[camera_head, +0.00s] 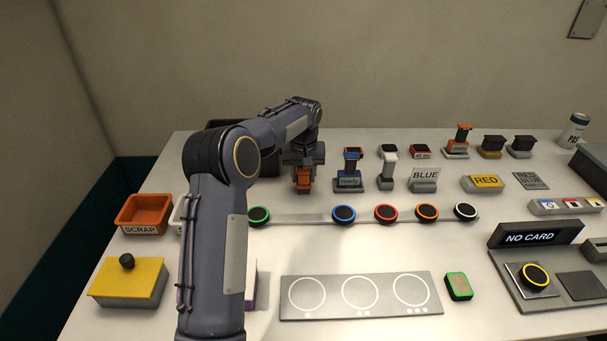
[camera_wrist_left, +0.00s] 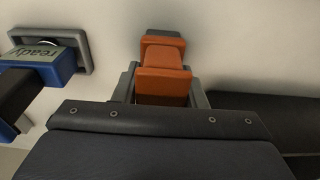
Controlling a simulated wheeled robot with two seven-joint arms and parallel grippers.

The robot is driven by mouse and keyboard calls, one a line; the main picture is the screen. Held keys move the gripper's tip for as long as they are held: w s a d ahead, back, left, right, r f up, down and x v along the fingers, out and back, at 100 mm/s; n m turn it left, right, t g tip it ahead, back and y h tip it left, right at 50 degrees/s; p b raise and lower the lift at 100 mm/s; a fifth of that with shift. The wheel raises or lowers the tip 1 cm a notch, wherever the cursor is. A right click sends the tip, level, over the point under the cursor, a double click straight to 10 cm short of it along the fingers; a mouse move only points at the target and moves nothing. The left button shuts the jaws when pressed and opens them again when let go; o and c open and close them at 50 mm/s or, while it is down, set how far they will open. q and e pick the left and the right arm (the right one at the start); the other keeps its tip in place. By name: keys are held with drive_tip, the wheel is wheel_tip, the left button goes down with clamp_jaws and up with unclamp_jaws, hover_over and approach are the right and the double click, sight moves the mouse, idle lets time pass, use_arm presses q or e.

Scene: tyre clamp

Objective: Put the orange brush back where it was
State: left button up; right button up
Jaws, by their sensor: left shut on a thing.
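The orange brush (camera_head: 303,180) is in my left gripper (camera_head: 303,163), on the left side of the back of the table. In the left wrist view the orange brush (camera_wrist_left: 163,83) sits between the two grey fingers, which are shut on it. A darker grey part shows at its far end. I cannot tell whether the brush touches the surface below it. My left gripper is just left of the blue tool (camera_head: 352,161) in its stand marked "ready". My right gripper is not in view.
Another orange-topped piece (camera_head: 462,137) stands farther back. A row of coloured round pads (camera_head: 385,213) lies in front. An orange SCRAP bin (camera_head: 143,211) is at left.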

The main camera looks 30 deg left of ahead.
use_arm(q)
drive_tip(key=shift+f, duration=0.1)
drive_tip(key=o, duration=0.9)
drive_tip(key=r, duration=0.8)
drive_tip(key=s+r, duration=0.1)
drive_tip(key=r, duration=0.3)
drive_tip(key=shift+d+p, duration=0.35)
drive_tip(key=shift+s+d+r, duration=0.1)
drive_tip(key=shift+s+r, duration=0.3)
drive_tip(key=s+d+r+m+t+h, duration=0.15)
drive_tip(key=s+d, duration=0.25)
drive_tip(key=s, duration=0.6)
drive_tip(key=s+d+r+m+t+h, duration=0.1)
drive_tip(key=s+d+r, duration=0.2)
drive_tip(key=s, duration=0.7)
drive_tip(key=s+d+f, duration=0.3)
drive_tip(key=s, duration=0.2)
drive_tip(key=s+d+f+m+t+h, duration=0.1)
drive_tip(key=s+d+f, duration=0.2)
drive_tip(key=s, duration=0.2)
drive_tip(key=s+d+f+m+t+h, duration=0.1)
drive_tip(key=s+d+f, duration=0.2)
drive_tip(key=s, duration=0.3)
drive_tip(key=shift+f, duration=0.4)
